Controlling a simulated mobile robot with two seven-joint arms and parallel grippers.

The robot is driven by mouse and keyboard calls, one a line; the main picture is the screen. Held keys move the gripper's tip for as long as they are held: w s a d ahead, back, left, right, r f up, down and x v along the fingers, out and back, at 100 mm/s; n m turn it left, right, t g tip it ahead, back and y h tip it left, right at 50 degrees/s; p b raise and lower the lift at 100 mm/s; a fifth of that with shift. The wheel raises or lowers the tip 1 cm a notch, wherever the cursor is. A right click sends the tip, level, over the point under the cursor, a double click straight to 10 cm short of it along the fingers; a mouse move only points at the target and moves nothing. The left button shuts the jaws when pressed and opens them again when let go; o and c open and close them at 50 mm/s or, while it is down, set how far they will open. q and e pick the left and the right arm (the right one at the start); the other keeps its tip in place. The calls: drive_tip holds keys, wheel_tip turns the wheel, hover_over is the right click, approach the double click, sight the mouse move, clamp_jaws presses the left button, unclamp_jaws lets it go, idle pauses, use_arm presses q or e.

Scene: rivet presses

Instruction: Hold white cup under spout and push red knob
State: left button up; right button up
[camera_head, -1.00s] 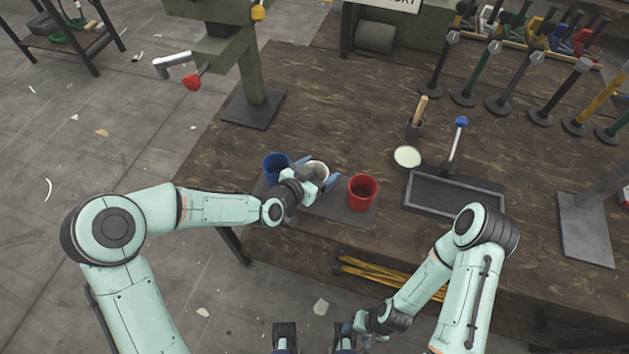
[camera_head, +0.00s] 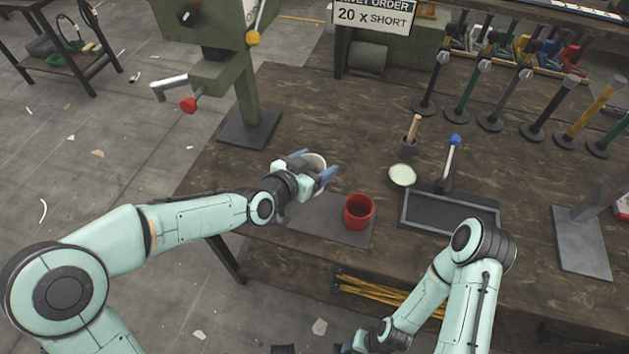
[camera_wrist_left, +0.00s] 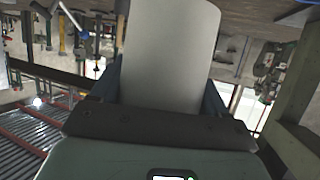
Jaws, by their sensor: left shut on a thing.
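The white cup (camera_head: 316,161) is held by my left gripper (camera_head: 311,168), shut on it, above the table in the head view. In the left wrist view the white cup (camera_wrist_left: 170,50) fills the space between the fingers.
A red cup (camera_head: 358,211) stands on a dark mat (camera_head: 315,222) near the table's front edge. A dark tray (camera_head: 450,213), a pale round dish (camera_head: 402,175) and a blue-topped lever (camera_head: 453,150) stand to the right. Table between press and cup is clear.

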use_arm(q)
wheel_tip(320, 180, up, 9)
idle(0.5)
